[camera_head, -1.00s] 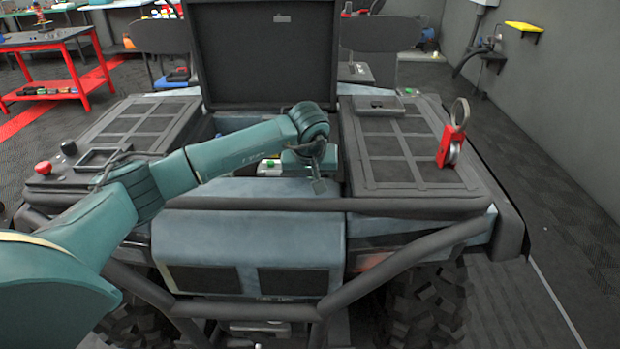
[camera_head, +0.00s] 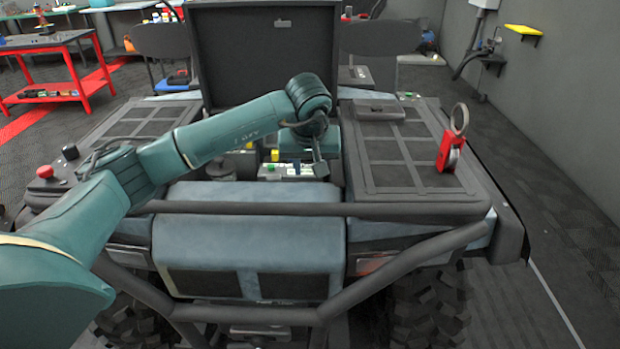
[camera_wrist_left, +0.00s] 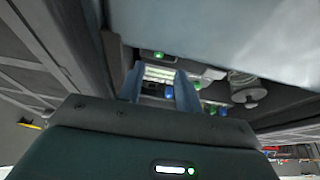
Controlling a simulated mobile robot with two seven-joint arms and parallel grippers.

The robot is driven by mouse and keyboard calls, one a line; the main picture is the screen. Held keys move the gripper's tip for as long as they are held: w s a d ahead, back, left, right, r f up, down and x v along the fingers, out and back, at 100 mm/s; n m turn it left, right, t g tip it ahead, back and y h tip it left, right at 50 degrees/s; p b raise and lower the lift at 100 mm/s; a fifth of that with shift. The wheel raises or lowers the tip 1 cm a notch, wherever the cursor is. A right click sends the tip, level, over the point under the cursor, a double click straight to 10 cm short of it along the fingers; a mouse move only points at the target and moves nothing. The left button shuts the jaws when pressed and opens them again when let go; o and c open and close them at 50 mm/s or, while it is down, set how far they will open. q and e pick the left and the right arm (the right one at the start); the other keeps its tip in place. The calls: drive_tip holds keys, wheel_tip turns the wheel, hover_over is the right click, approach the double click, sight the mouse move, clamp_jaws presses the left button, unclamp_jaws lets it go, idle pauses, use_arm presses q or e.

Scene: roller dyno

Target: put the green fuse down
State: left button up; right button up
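My left gripper (camera_head: 318,168) reaches into the open bay at the back of the vehicle, over a pale fuse block (camera_head: 290,173). In the left wrist view its two fingers (camera_wrist_left: 160,88) stand apart, with pale parts of the bay visible between them and nothing clearly held. A small green fuse-like piece (camera_head: 270,167) shows at the left of the block in the head view. The left wrist view shows several green pieces, one beyond the fingertips (camera_wrist_left: 158,55) and others to the right; I cannot tell which is the task's fuse. My right gripper is not in view.
A raised black lid (camera_head: 265,55) stands behind the bay. Dark panels flank it; a red tool with a ring (camera_head: 451,150) stands on the right panel (camera_head: 400,150). A tubular bar (camera_head: 300,208) crosses in front. A red table (camera_head: 60,65) is at the far left.

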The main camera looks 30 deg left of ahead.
use_arm(q)
drive_tip(key=v, duration=0.6)
idle(0.4)
